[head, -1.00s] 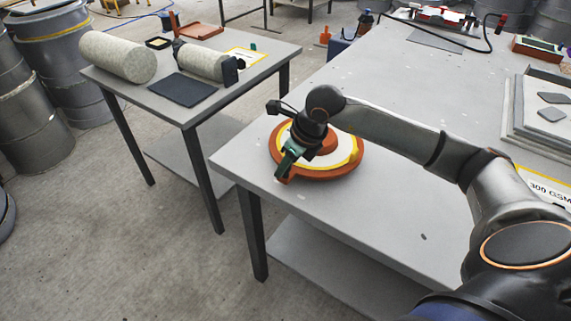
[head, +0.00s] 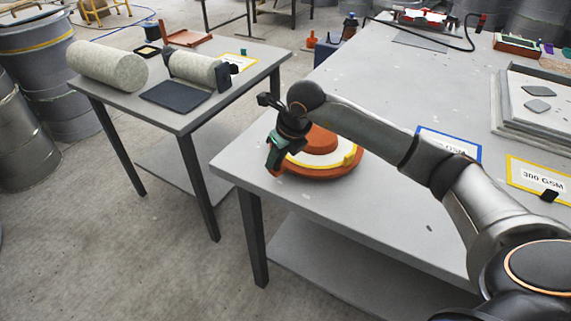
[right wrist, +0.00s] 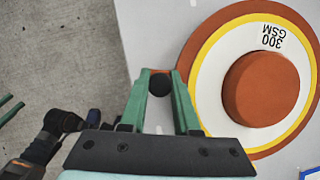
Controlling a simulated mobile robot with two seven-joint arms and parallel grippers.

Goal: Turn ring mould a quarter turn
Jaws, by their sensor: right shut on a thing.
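The ring mould (head: 325,171) is a round orange disc lying flat near the front left corner of the big grey table. It has a white ring with a yellow edge and a raised orange middle (right wrist: 261,88). In the right wrist view its white ring reads "300 GSM", upside down. My right gripper (head: 272,165) is at the mould's left rim. Its green fingers (right wrist: 160,98) are shut on a small orange lug with a dark round knob. Two green bars at the left edge of the right wrist view may be my left gripper; most of it is cut off.
Cards with blue (head: 449,143) and yellow (head: 540,178) borders lie right of the mould. A flat grey tray (head: 510,120) is farther right. A smaller table (head: 180,121) at left holds pale rolls (head: 108,66) and a dark plate (head: 178,94). Bare tabletop lies around the mould.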

